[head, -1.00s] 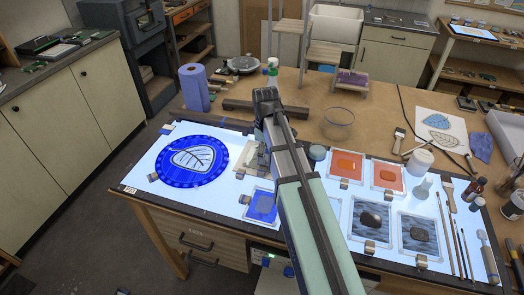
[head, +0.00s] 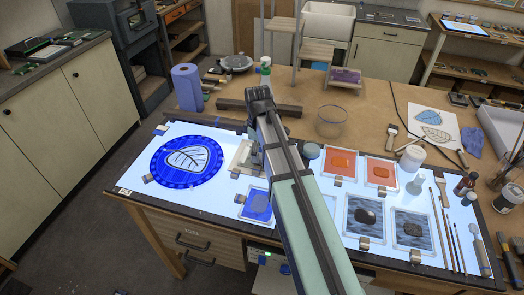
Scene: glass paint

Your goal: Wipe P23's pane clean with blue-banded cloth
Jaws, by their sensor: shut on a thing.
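Glass panes lie on a bright light table (head: 140,165). A round blue pane with a leaf drawing (head: 187,160) is at the left. A small blue pane (head: 256,204) is at the front middle, its right edge close to my arm. Two orange panes (head: 341,163) (head: 381,172) and two grey panes with dark patches (head: 365,215) (head: 412,230) lie to the right. A tag (head: 124,190) at the front left corner is too small to read. My gripper (head: 254,157) is shut, mostly hidden behind my arm, beside a pale flat thing (head: 239,158). I cannot make out a blue band or what is held.
A blue paper roll (head: 187,87), a spray bottle (head: 265,74) and a dark bar (head: 232,105) stand behind the light table. A clear tub (head: 332,120), a white jar (head: 412,157) and brushes (head: 449,235) are to the right.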

